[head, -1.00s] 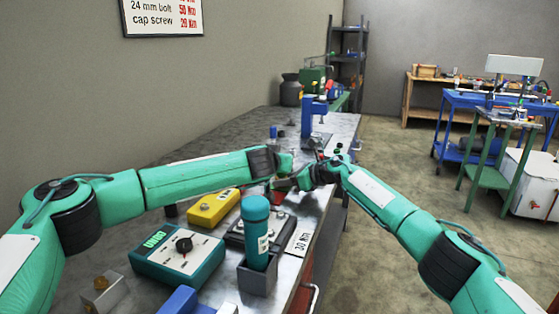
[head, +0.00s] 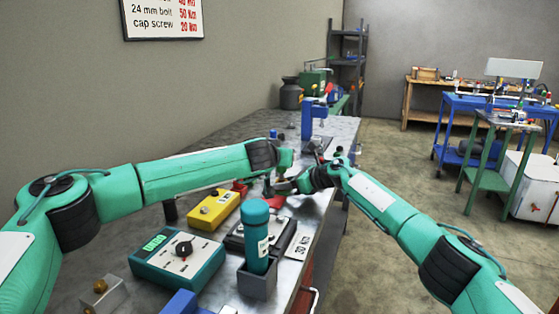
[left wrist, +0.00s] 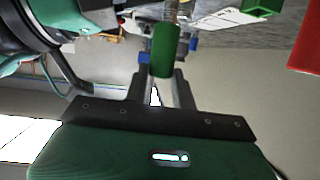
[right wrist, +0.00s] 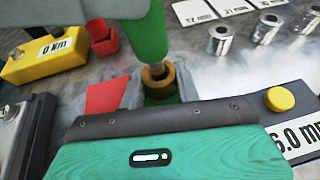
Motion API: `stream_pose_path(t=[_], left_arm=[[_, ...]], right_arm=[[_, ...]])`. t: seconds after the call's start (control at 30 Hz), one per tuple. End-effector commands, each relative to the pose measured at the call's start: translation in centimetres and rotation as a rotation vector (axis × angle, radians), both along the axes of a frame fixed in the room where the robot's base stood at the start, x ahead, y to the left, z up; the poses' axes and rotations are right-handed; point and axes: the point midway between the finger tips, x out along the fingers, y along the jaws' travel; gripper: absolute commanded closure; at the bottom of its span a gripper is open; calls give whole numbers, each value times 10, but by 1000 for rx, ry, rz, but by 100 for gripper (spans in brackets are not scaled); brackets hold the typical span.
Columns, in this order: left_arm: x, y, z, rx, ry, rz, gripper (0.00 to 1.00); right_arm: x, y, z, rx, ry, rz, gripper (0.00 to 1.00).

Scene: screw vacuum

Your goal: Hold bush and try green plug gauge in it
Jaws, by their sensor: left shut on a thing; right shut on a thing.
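My left gripper (head: 281,168) is shut on the green plug gauge (left wrist: 163,50), whose green handle lies between the fingers in the left wrist view with a metal end above. My right gripper (head: 291,186) is shut on the bush (right wrist: 158,84), a brass-coloured ring held bore-up in the right wrist view. The gauge also shows there (right wrist: 147,35), above the bush, with its grey tip down at the bore. I cannot tell how deep the tip sits. In the head view both pieces are small and partly hidden by the grippers.
In the right wrist view, several metal rings (right wrist: 220,40) stand by white labels at the back right. A yellow box (right wrist: 50,52) and a red bin (right wrist: 102,40) are at left. In the head view, a teal meter box (head: 178,262) and teal cylinder (head: 256,232) occupy the near bench.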

Motion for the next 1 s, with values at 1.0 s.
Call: stream_pose_path(t=[1.0], left_arm=[[0,0,36,-1,-1,-1,99]], right_arm=[[0,0,0,0,0,0,95]])
